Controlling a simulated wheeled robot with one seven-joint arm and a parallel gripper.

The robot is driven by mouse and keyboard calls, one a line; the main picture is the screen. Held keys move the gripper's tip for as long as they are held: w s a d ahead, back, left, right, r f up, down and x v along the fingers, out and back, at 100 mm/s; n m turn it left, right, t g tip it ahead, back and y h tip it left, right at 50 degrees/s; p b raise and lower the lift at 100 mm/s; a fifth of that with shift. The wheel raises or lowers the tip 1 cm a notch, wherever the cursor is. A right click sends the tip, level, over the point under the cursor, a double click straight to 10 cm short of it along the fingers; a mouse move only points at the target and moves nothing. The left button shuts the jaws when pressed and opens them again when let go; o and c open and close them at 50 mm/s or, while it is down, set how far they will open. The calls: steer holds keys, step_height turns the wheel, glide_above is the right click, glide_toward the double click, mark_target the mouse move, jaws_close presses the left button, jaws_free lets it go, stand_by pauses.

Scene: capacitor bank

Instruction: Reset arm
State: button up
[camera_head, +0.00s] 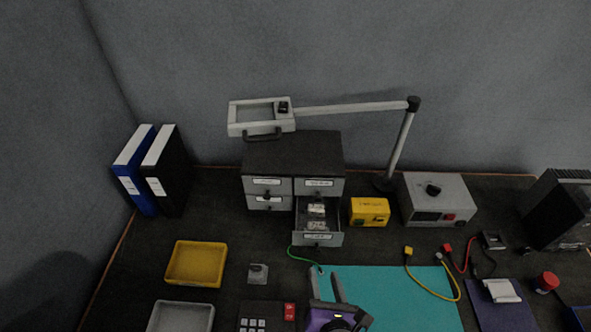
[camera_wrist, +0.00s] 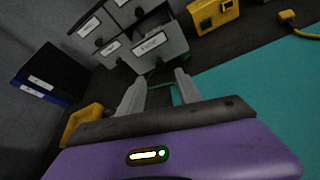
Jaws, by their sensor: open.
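My gripper (camera_head: 327,287) is open and empty, above the left edge of the teal mat (camera_head: 390,290), in front of the drawer cabinet (camera_head: 293,160). Its two fingers also show in the wrist view (camera_wrist: 158,90), apart, pointing toward the cabinet. The lower right drawer (camera_head: 317,238) is pulled out, and small pale items (camera_head: 316,212) lie inside it. The other drawers are shut. In the wrist view the open drawer (camera_wrist: 153,46) is just beyond my fingertips, and I see no contact with it.
A lamp arm (camera_head: 350,107) reaches over the cabinet. A yellow box (camera_head: 369,211) and grey power unit (camera_head: 437,199) stand right of the drawer. A yellow tray (camera_head: 197,263), a grey tray (camera_head: 181,317) and binders (camera_head: 152,170) are at left. Cables (camera_head: 435,290) lie on the right.

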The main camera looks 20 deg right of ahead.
steer(key=s+a+r+m+t+y, duration=0.2)
steer(key=s+a+r+m+y, duration=0.3)
steer(key=m, duration=0.9)
steer(key=s+d+r+m+h, duration=0.1)
steer(key=s+d+r+m, duration=0.4)
steer(key=s+m, duration=0.3)
steer(key=s+d+r+m+h, duration=0.1)
steer(key=s+d+r+m, duration=0.3)
steer(key=s, duration=0.8)
step_height(320, 180, up, 3)
steer(key=m, duration=0.4)
steer(key=shift+d+f+g, duration=0.15)
steer(key=shift+d+g, duration=0.25)
